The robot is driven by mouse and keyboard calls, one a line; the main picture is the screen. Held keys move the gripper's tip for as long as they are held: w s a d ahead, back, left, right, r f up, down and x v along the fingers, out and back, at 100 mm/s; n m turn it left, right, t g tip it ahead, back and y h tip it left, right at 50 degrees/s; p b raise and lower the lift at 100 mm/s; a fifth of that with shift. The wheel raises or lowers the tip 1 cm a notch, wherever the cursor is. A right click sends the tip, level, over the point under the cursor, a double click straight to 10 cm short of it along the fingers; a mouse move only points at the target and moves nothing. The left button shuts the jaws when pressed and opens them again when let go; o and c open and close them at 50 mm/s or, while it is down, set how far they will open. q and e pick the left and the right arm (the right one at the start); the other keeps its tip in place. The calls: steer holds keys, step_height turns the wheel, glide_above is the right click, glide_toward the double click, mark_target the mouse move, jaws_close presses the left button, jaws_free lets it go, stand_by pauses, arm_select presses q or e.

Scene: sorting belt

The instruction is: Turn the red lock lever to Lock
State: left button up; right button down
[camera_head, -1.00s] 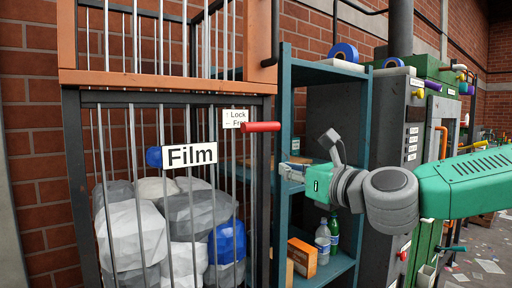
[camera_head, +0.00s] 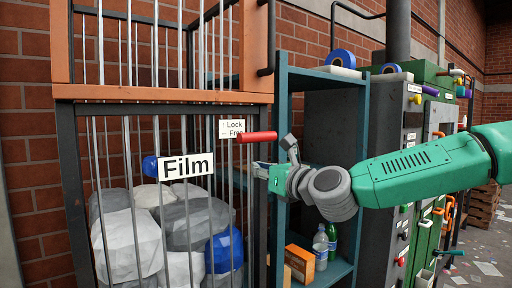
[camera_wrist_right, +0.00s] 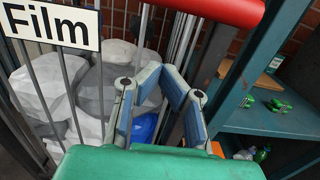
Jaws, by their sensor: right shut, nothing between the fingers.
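The red lock lever (camera_head: 258,137) is horizontal, sticking out to the right at the cage front beside a white label (camera_head: 231,128) reading Lock and a partly hidden "Fr…". The lever also crosses the top of the wrist view (camera_wrist_right: 222,8). My right gripper (camera_head: 260,170) is just below the lever in the head view, its tip in front of the cage's right post, apart from the lever. In the wrist view its fingers (camera_wrist_right: 160,72) are shut and empty, lower than the lever. My left gripper is out of view.
The barred cage (camera_head: 88,106) holds grey and white bags and one blue bag, with a Film sign (camera_head: 186,166) on its front. A teal shelf (camera_head: 338,268) with bottles and an orange box stands close on the right. Grey and green machines (camera_head: 389,120) stand beyond it.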

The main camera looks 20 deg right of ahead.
mark_target(252, 137)
steer(key=r, duration=0.1)
steer(key=r+p, duration=0.1)
steer(key=w+r, duration=0.1)
steer(key=r, duration=0.1)
steer(key=shift+a+p, duration=0.35)
steer(key=shift+s+d+r+m, duration=0.1)
steer(key=shift+d+m, duration=0.05)
steer(key=shift+m, duration=0.25)
